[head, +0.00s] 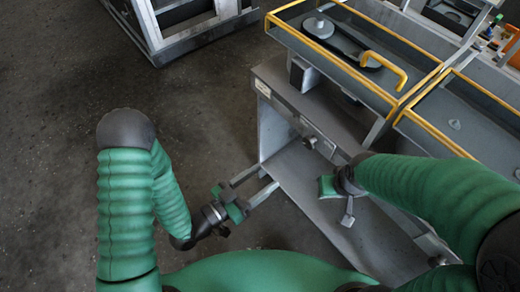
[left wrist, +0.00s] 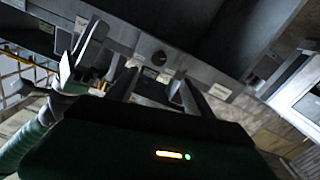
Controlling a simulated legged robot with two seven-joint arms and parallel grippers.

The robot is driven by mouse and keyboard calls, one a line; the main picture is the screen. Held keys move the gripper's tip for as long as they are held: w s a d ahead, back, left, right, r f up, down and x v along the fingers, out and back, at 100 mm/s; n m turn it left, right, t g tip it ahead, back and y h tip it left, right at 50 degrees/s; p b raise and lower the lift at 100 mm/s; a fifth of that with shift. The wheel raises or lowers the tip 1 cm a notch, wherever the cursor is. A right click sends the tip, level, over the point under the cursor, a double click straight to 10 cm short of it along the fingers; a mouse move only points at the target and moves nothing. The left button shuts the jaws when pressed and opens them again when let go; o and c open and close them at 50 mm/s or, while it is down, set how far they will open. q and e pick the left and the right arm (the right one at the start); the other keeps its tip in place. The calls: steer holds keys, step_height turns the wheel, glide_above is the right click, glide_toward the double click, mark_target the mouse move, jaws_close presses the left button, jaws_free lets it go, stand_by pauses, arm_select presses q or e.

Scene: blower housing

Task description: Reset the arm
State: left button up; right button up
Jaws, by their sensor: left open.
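My left gripper (head: 266,179) shows in the head view at centre, on its green-sleeved arm. Its two grey fingers are apart with nothing between them, beside the left edge of a grey metal workbench (head: 335,205). In the left wrist view its two fingers (left wrist: 163,84) point up at a grey panel with a round black knob (left wrist: 159,58). My right gripper (head: 338,200) is over the bench's lower surface, at the end of the right green arm. The arm and the angle partly hide its fingers, so I cannot tell its opening.
A yellow-rimmed tray (head: 290,32) on the bench holds a flat grey part with a round knob (head: 318,27) and a yellow handle (head: 385,68). A second yellow-edged tray (head: 462,112) adjoins it. A metal frame (head: 180,35) stands at the upper left. The floor (head: 60,100) at left is clear.

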arm_select(q)
steer(key=w+a+n+g+y+p, duration=0.1)
steer(key=w+a+g+y+p, duration=0.15)
steer(key=a+y, duration=0.3)
steer(key=w+a+g+y+p, duration=0.1)
steer(key=w+a+y+p, duration=0.35)
steer(key=a, duration=0.25)
steer(key=s+a+r+n+g+y+p, duration=0.3)
steer(key=s+a+r+n+g+y, duration=0.1)
steer(key=s+a+r, duration=0.4)
steer(key=s+r+n+g, duration=0.1)
steer(key=s+r+n, duration=0.1)
steer(key=s, duration=0.1)
steer(key=shift+r+n, duration=0.15)
steer(key=shift+n, duration=0.25)
steer(key=shift+s, duration=0.1)
